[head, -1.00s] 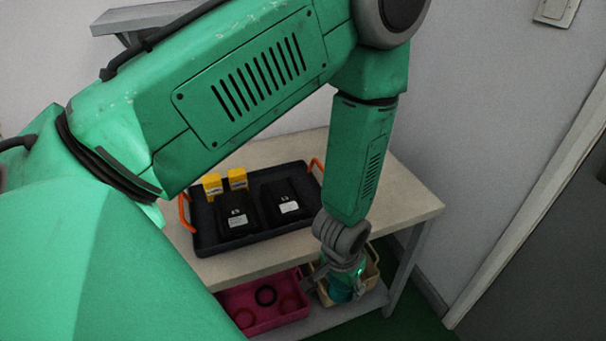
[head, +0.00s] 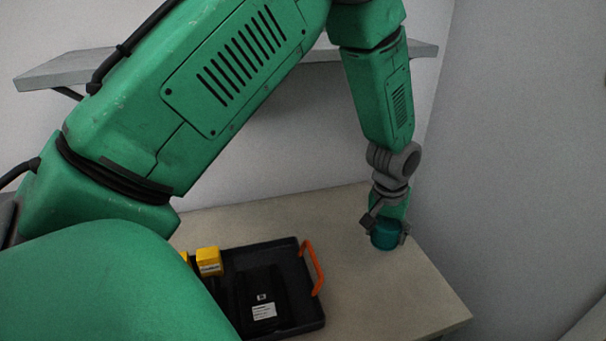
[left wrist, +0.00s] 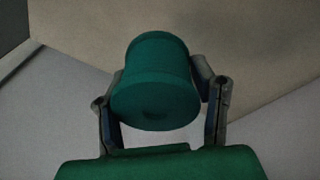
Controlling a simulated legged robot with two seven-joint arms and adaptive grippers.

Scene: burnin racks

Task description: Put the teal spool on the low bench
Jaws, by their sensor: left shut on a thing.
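The teal spool (head: 384,239) is between the fingers of my left gripper (head: 386,228), which is shut on it. In the left wrist view the spool (left wrist: 155,85) fills the space between the two fingers, its round end toward the camera. In the head view it is over the right back part of the beige bench top (head: 400,290). I cannot tell whether it touches the top or hangs a little above it. My right gripper is not in view.
A black tray (head: 312,322) with orange handles holds a black device (head: 262,290) and yellow blocks (head: 208,261), left of the spool. A grey wall shelf (head: 80,69) runs behind my arm. Walls close the back and right. Bench top around the spool is clear.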

